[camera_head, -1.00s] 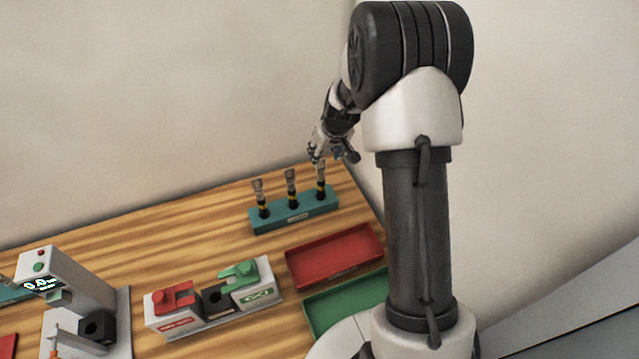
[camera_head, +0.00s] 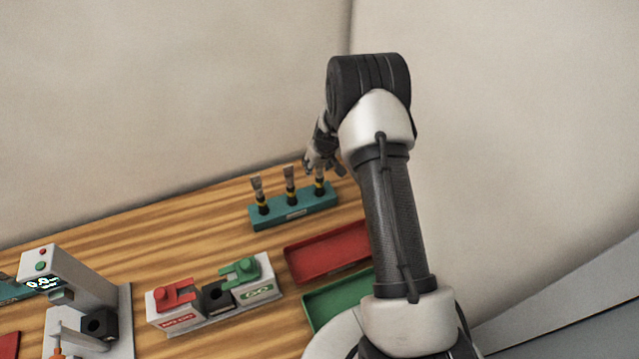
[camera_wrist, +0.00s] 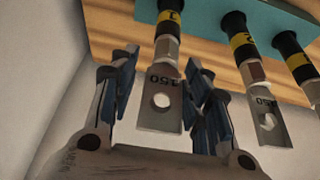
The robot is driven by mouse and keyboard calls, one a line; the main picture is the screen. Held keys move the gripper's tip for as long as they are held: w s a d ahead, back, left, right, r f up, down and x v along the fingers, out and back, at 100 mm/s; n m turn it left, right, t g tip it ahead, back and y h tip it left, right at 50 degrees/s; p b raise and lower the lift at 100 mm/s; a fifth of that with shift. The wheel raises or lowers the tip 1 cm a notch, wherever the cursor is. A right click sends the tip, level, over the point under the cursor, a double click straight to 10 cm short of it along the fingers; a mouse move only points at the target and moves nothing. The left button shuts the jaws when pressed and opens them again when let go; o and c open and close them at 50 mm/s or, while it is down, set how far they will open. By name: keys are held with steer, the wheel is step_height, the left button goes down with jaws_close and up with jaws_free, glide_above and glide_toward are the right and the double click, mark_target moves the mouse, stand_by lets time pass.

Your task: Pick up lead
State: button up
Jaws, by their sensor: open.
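Three leads stand upright in a teal rack (camera_head: 277,217) at the back of the table. Each has a black base, a yellow numbered band and a flat metal lug with a hole. In the wrist view, the lead marked 1 (camera_wrist: 162,100) has its lug between the open fingers of my gripper (camera_wrist: 160,95), with a gap on each side. The second lead (camera_wrist: 265,110) and third lead (camera_wrist: 300,62) stand to the right, outside the fingers. In the head view my gripper (camera_head: 322,165) is at the rack's right-end lead (camera_head: 319,187) and partly covers its top.
A red tray (camera_head: 312,262) and a green tray (camera_head: 335,305) lie in front of the rack, partly behind my arm. A fixture with red and green clamps (camera_head: 213,292) and a white device with a display (camera_head: 75,300) stand to the left. Walls are close behind.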

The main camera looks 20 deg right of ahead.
steer(key=shift+c, duration=0.3)
jaws_close()
stand_by(0.6)
